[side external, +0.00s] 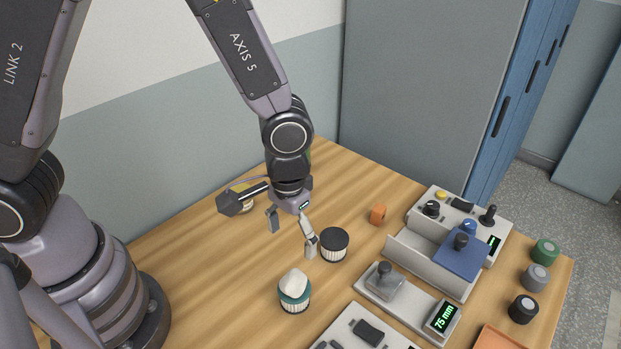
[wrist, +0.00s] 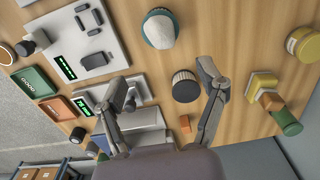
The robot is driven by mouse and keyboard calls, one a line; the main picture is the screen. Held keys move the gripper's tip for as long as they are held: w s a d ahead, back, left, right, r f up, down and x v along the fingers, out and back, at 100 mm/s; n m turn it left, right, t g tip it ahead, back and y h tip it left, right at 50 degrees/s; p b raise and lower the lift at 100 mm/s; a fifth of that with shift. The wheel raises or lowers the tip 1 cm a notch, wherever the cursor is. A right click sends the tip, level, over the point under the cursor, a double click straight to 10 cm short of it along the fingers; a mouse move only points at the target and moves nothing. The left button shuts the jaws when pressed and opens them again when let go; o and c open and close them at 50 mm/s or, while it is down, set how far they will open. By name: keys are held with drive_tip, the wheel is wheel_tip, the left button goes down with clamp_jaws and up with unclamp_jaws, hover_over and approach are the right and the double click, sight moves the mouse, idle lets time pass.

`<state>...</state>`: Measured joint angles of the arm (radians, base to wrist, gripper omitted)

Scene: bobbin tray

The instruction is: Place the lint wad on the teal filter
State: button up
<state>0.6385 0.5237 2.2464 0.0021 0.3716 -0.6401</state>
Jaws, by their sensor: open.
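The lint wad (side external: 293,282), a pale whitish lump, rests on top of the teal filter (side external: 294,302), a short round pleated cartridge on the wooden table. In the wrist view the wad (wrist: 158,31) covers much of the top of the teal filter (wrist: 166,14) near the upper edge. My gripper (side external: 292,235) is open and empty, above and behind the wad, apart from it. Its spread fingers (wrist: 162,82) also show in the wrist view. A black-topped pleated filter (side external: 334,242) stands close to the right finger.
An orange block (side external: 378,214) lies right of the black-topped filter. Grey fixtures with a gauge reading 75 mm (side external: 443,317) fill the right side. Green, grey and black spools (side external: 523,309) stand at the right edge. Bare wood lies left of the teal filter.

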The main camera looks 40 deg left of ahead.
drive_tip(key=s+a+r+t+h, duration=0.1)
drive_tip(key=a+r, duration=0.5)
drive_tip(key=r, duration=0.3)
drive_tip(key=a+r+t, duration=0.2)
drive_tip(key=a+r, duration=0.4)
drive_tip(key=r, duration=0.2)
drive_tip(key=s+a+r+t, duration=0.1)
drive_tip(key=s+a+r, duration=0.2)
drive_tip(key=s+a, duration=0.1)
drive_tip(key=s+a+r+t+y, duration=0.1)
drive_tip(key=s+a+r, duration=0.3)
drive_tip(key=s, duration=0.3)
drive_tip(key=shift+t, duration=0.3)
